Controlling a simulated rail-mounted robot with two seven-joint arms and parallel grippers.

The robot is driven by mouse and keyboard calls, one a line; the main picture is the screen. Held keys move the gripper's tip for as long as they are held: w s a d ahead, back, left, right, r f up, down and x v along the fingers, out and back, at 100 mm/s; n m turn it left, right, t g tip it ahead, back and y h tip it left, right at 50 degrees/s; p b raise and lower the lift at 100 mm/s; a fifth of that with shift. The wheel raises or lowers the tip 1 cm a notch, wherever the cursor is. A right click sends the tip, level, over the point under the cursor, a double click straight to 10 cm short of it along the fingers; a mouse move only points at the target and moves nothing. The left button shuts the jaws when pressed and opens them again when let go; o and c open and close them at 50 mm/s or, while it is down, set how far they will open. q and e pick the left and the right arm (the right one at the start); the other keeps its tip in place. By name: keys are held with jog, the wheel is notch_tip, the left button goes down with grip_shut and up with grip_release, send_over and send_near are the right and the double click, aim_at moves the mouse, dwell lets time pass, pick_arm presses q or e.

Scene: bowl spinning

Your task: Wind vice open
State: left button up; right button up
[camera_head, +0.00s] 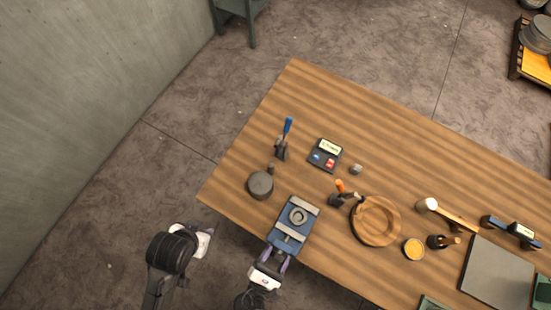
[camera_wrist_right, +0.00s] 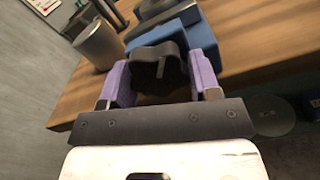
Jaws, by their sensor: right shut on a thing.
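The blue vice (camera_head: 287,240) stands at the near edge of the wooden table, with a grey ring-shaped part (camera_head: 298,215) on top. It also shows in the right wrist view (camera_wrist_right: 200,35). Its black lobed knob (camera_wrist_right: 158,72) faces me at the table edge. My right gripper (camera_wrist_right: 160,80) is shut on this knob, with a purple finger on each side. In the head view the right gripper (camera_head: 277,257) reaches the vice's near end. My left gripper (camera_head: 203,241) hangs off the table's left side, apart from everything; its fingers are not clear.
A dark round pot (camera_head: 260,186) stands left of the vice; a grey cylinder (camera_wrist_right: 98,46) is close by in the wrist view. A wooden bowl (camera_head: 357,232), an orange-handled tool (camera_head: 340,186) and a black box (camera_head: 325,155) lie nearby. The table's far left is clear.

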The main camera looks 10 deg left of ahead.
jog(key=n+p, duration=0.1)
jog(key=n, duration=0.1)
jog(key=shift+d+r+n, duration=0.1)
jog(key=shift+n, duration=0.3)
jog(key=n+p, duration=0.1)
jog(key=n, duration=0.2)
jog(key=shift+d+p, duration=0.1)
jog(key=shift+p, duration=0.2)
jog(key=shift+n, duration=0.5)
jog(key=shift+s, duration=0.1)
jog(key=o, duration=0.9)
